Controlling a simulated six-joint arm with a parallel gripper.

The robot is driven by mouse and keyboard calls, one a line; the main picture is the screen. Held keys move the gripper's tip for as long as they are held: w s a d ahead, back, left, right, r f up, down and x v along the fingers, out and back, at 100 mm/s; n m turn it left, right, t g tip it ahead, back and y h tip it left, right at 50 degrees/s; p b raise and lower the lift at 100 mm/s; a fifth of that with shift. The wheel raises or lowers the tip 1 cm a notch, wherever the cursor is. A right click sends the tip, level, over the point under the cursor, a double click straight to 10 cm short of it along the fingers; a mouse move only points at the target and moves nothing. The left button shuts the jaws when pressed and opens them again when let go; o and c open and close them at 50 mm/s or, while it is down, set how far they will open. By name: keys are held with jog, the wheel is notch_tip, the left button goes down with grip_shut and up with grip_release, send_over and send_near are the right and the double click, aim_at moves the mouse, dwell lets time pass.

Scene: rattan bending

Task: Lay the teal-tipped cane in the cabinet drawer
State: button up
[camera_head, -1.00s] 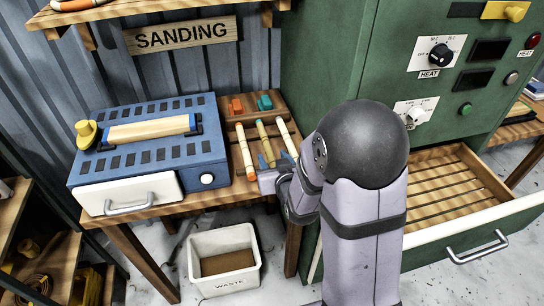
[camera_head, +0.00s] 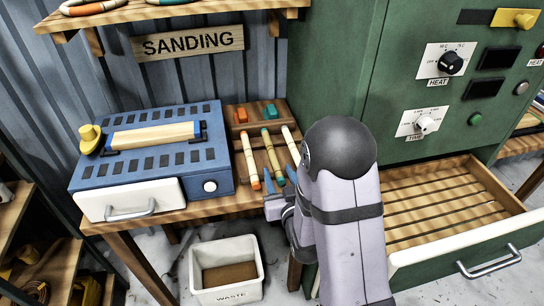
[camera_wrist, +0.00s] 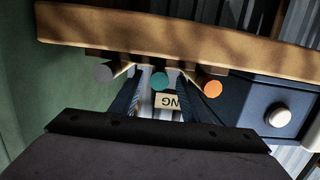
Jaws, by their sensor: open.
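The teal-tipped cane (camera_head: 271,153) lies on the wooden rack at the table's right end, between an orange-tipped cane (camera_head: 248,158) and a grey-tipped cane (camera_head: 290,143). My gripper (camera_head: 279,183) is open at the near end of the teal-tipped cane. In the wrist view, the teal tip (camera_wrist: 160,81) shows between the spread fingers of my gripper (camera_wrist: 163,100), with no visible contact. The orange tip (camera_wrist: 213,88) and grey tip (camera_wrist: 101,74) are to either side. The cabinet drawer (camera_head: 430,208) at right is pulled open; its slatted floor looks empty, partly hidden by my arm.
A blue sanding machine (camera_head: 205,165) stands on the table (camera_head: 200,209) left of the rack. A white waste bin (camera_head: 226,292) is on the floor below. The green cabinet (camera_head: 340,70) rises behind my arm. Small orange and teal blocks sit behind the canes.

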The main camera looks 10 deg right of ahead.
aim_at(274, 160)
jog(key=shift+w, duration=0.1)
jog(key=shift+w+f+p, duration=0.1)
jog(key=shift+w+p, duration=0.3)
jog(key=shift+w, duration=1.1)
jog(key=shift+w+d+f+p, duration=0.1)
jog(key=shift+w+f+p, duration=0.1)
jog(key=shift+w, duration=0.5)
jog(key=shift+w+f+p, duration=0.1)
jog(key=shift+w+p, duration=0.05)
jog(key=shift+w, duration=0.5)
jog(key=shift+w+d+f+p, duration=0.1)
jog(key=shift+w+p, duration=0.1)
jog(key=shift+w, duration=0.5)
grip_shut()
